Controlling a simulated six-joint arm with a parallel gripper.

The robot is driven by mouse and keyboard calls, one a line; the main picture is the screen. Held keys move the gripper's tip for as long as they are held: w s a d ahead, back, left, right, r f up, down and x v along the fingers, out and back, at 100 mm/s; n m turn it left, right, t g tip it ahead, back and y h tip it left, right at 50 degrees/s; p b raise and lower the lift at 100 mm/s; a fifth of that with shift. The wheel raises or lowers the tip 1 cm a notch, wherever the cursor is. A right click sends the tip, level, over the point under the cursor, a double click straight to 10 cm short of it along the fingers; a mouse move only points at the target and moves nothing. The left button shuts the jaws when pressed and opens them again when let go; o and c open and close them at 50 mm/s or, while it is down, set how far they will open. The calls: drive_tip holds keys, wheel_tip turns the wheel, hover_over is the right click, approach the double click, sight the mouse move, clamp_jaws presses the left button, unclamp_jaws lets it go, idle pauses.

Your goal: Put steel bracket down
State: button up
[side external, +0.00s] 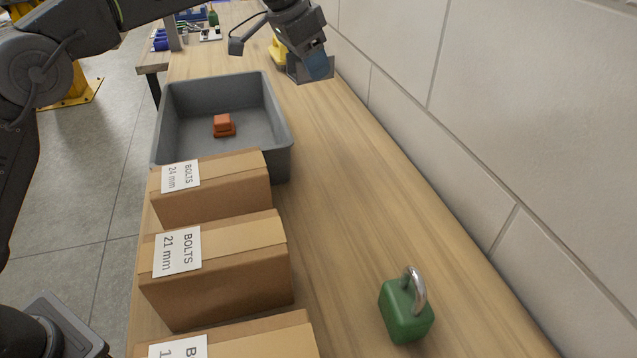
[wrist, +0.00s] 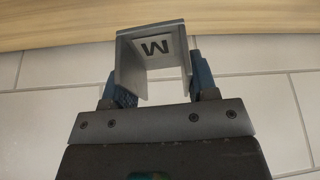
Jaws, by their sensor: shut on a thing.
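The steel bracket (wrist: 153,48) is a grey bent plate with a dark letter M on its inner face, seen in the wrist view. My gripper (wrist: 160,84) is shut on it, with a blue finger on each side. In the side external view my gripper (side external: 318,64) holds the bracket (side external: 296,69) near the far end of the wooden bench (side external: 345,190), to the right of the grey bin. The bracket is partly hidden there by a blue finger. I cannot tell whether it touches the bench.
A grey bin (side external: 275,115) holds an orange object (side external: 223,125). Several cartons marked BOLTS (side external: 225,255) line the bench's left side. A green padlock (side external: 405,312) stands at front right. A yellow object (side external: 277,52) is behind my gripper. A tiled wall (side external: 500,120) borders the right.

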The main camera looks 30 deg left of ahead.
drive_tip(key=shift+r, duration=0.9)
drive_tip(key=shift+s+d+r, duration=0.1)
drive_tip(key=shift+r, duration=0.2)
drive_tip(key=s+d+m+g+h, duration=0.2)
drive_tip(key=s+d+m+g, duration=0.1)
drive_tip(key=s+d+m, duration=0.5)
drive_tip(key=m+g+y, duration=0.1)
drive_tip(key=m+g, duration=0.3)
drive_tip(key=m, duration=0.8)
hover_over(323, 216)
drive_tip(key=f, duration=1)
drive_tip(key=w+a+f, duration=0.1)
drive_tip(key=f, duration=0.4)
drive_tip(key=shift+f, duration=0.1)
drive_tip(key=shift+f, duration=0.15)
drive_tip(key=o, duration=1.1)
